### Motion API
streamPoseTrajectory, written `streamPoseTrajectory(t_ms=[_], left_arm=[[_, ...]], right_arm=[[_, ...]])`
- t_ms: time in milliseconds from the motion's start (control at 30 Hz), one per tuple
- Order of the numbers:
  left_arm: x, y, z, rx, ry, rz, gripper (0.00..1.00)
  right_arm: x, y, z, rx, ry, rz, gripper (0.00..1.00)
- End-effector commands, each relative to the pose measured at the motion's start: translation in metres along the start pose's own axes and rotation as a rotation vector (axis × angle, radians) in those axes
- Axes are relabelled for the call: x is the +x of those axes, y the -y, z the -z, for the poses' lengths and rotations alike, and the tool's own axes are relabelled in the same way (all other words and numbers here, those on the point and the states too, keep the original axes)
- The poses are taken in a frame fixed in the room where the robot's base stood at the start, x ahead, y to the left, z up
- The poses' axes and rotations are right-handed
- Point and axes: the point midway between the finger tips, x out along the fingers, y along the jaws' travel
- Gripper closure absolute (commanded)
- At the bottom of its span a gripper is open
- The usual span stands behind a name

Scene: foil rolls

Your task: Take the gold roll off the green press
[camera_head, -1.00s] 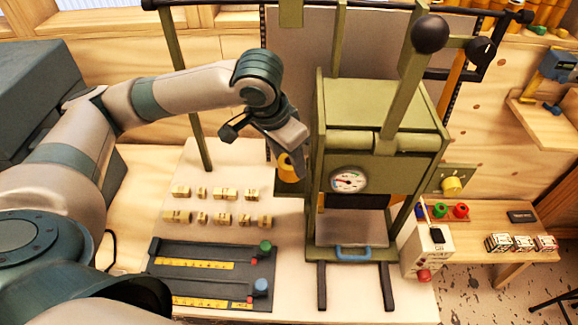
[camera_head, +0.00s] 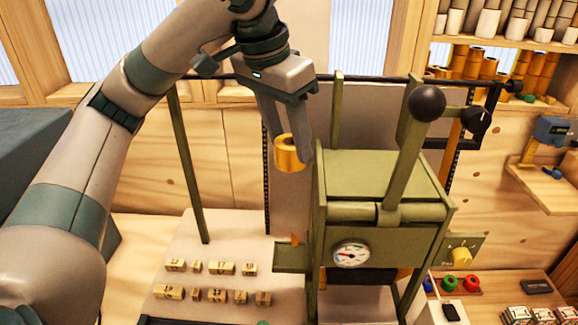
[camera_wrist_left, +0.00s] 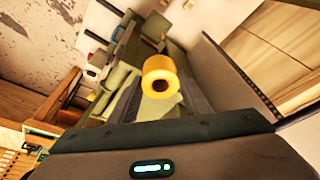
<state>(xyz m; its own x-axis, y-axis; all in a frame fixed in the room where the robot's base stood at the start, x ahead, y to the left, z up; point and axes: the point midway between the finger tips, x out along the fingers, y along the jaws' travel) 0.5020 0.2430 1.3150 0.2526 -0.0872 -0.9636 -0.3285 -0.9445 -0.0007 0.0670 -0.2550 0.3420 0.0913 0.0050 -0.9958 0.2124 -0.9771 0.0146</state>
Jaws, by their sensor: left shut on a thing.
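The gold roll (camera_head: 289,153) is between the fingers of my left gripper (camera_head: 291,150), which is shut on it. The roll hangs in the air, left of the green press (camera_head: 385,175) and level with its upper part. A small green side bracket (camera_head: 291,257) on the press shows below the roll, with a gap between them. In the left wrist view the gold roll (camera_wrist_left: 159,80) sits between the fingertips, its hollow end facing the camera. My right gripper is not in view.
Several brass type blocks (camera_head: 217,296) lie on the pale board (camera_head: 185,236) left of the press. A green post (camera_head: 188,160) stands behind my arm's side. The press lever with its black ball (camera_head: 427,104) rises at the right. Shelves with gold rolls (camera_head: 500,65) are at the back right.

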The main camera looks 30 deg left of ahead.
Motion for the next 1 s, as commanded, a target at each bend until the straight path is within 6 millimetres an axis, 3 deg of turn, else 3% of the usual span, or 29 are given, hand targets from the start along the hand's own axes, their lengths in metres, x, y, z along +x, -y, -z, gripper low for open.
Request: streamPoseTrajectory(t_ms=[333,1000], left_arm=[[-0.025,0.000,0.007,0.001,0.000,-0.001,0.81],[-0.027,0.000,0.008,0.000,0.000,-0.001,0.81]], right_arm=[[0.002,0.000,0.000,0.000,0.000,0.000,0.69],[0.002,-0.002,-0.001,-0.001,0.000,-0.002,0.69]])
